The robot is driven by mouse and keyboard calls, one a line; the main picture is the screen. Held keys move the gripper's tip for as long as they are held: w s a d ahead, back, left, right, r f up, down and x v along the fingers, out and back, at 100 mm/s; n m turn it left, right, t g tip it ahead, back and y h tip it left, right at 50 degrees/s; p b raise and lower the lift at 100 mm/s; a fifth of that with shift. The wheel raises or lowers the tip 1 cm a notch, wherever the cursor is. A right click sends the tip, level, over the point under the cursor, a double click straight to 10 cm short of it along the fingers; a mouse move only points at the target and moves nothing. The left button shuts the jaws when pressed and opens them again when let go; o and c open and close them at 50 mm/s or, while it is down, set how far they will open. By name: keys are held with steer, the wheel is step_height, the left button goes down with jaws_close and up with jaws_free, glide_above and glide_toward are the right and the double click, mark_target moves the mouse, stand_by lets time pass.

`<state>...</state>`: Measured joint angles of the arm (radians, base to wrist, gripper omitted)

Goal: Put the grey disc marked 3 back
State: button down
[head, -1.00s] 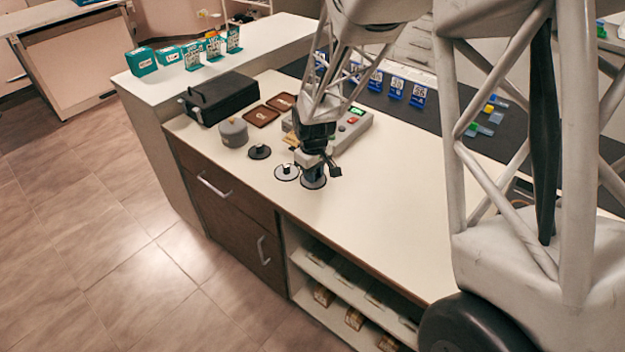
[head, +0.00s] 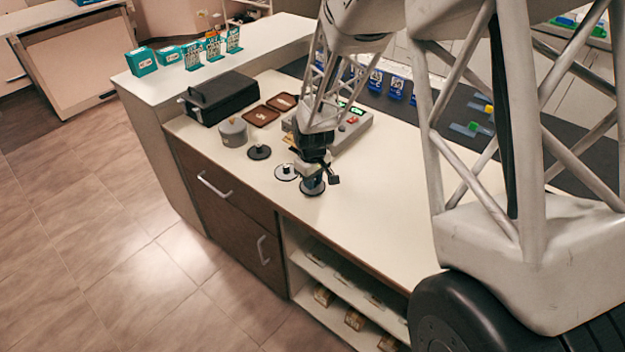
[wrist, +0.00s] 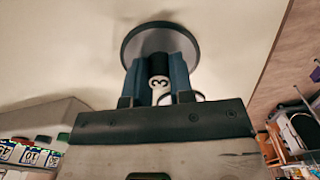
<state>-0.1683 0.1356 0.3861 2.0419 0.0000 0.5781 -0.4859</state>
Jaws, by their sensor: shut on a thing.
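The grey disc marked 3 (head: 312,189) is under my gripper (head: 313,182), near the front edge of the white counter. In the wrist view, its dark-rimmed plate (wrist: 150,37) shows beyond the fingers, and the "3" on its knob (wrist: 159,86) shows between them. My gripper (wrist: 159,82) is shut on that knob. I cannot tell whether the disc touches the counter. A pale disc with a dark knob (head: 285,173) lies just left of it, and a black disc (head: 259,152) lies farther left.
A grey cylinder (head: 233,132), a black box (head: 217,97) and two brown trays (head: 262,116) stand to the left and behind. A control box with buttons (head: 352,127) is behind my gripper. The counter right of the disc (head: 370,222) is clear.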

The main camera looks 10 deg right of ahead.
steer(key=shift+f, duration=0.15)
steer(key=c, duration=1)
jaws_free()
step_height(320, 180, up, 12)
steer(key=shift+r, duration=0.2)
stand_by(0.6)
